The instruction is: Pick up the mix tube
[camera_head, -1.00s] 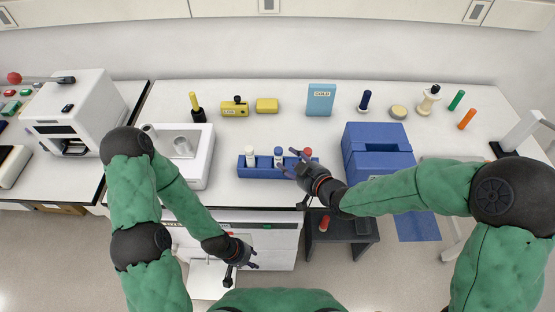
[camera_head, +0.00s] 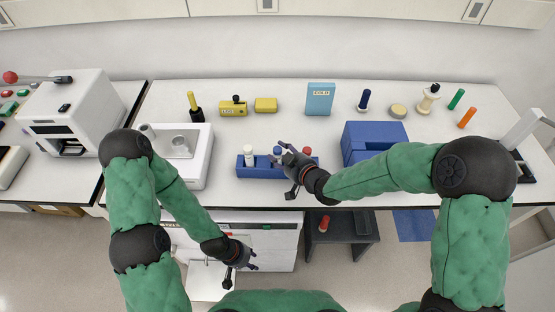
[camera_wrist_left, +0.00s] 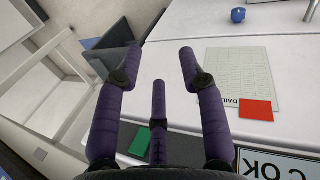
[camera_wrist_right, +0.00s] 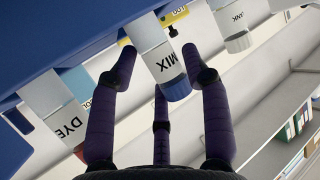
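The mix tube, white-bodied with a blue cap (camera_head: 277,150), stands in the blue rack (camera_head: 249,171) near the bench's front edge. In the right wrist view the mix tube (camera_wrist_right: 162,62) shows its "MIX" label between the spread fingers. My right gripper (camera_head: 287,156) is open at the tube and partly covers it in the head view. I cannot tell whether a finger touches it. My left gripper (camera_head: 243,273) is open and empty, low in front of the bench; its spread fingers also show in the left wrist view (camera_wrist_left: 160,58).
A white-capped tube (camera_head: 249,153) and a red-capped tube (camera_head: 307,151) stand on either side in the rack. The "DYE" tube (camera_wrist_right: 58,108) is close to my right fingers. A blue box (camera_head: 373,138) stands right of the rack, and a white device (camera_head: 197,172) left.

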